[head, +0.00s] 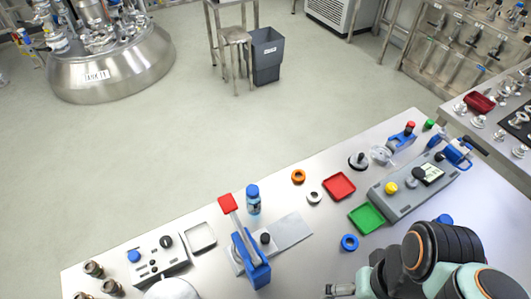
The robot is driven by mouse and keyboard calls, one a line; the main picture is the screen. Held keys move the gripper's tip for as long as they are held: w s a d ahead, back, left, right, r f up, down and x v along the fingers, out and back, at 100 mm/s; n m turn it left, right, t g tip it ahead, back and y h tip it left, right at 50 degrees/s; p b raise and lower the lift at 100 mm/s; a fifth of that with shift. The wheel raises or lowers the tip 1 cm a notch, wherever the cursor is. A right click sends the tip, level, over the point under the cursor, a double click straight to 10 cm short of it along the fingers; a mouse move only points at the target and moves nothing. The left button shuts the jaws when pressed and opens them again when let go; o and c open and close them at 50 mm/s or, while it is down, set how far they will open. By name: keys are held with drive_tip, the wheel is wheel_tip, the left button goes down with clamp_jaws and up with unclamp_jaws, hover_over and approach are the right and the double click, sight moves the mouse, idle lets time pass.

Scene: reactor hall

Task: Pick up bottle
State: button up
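A small bottle (253,205) with a blue cap and blue body stands upright on the steel workbench, just behind the red-handled blue press. My gripper (331,289) is low in the picture near the bottom edge, to the right of and nearer than the bottle, and apart from it. Only a small part of the gripper shows, so I cannot tell whether its fingers are open or shut. Nothing held is visible.
The blue press with a red lever (253,265) stands close in front of the bottle. A red tray (339,186), a green tray (366,218), an orange ring (298,176) and a blue ring (349,242) lie to the right. A grey control box (160,255) is at left.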

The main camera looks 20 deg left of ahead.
drive_tip(key=w+r+m+t, duration=0.3)
drive_tip(key=w+r+m, duration=0.2)
drive_tip(key=w, duration=0.5)
drive_tip(key=w+a+r, duration=0.1)
drive_tip(key=w+a, duration=0.3)
drive_tip(key=w, duration=0.4)
drive_tip(key=n+g, duration=0.1)
hover_over(252, 189)
drive_tip(key=w+d, duration=0.4)
drive_tip(key=d, duration=0.1)
wheel_tip(252, 189, down, 10)
drive_tip(key=shift+n+g+h, duration=0.4)
drive_tip(key=shift+n+g, duration=0.5)
drive_tip(key=s+a+f, duration=0.1)
drive_tip(key=f, duration=0.2)
drive_tip(key=s+a+f, duration=0.1)
drive_tip(key=a+f, duration=0.1)
drive_tip(key=f, duration=0.1)
drive_tip(key=s+a+f, duration=0.2)
drive_tip(key=shift+f, duration=0.4)
wheel_tip(252, 189, down, 6)
drive_tip(key=shift+r, duration=0.1)
drive_tip(key=c, duration=1.3)
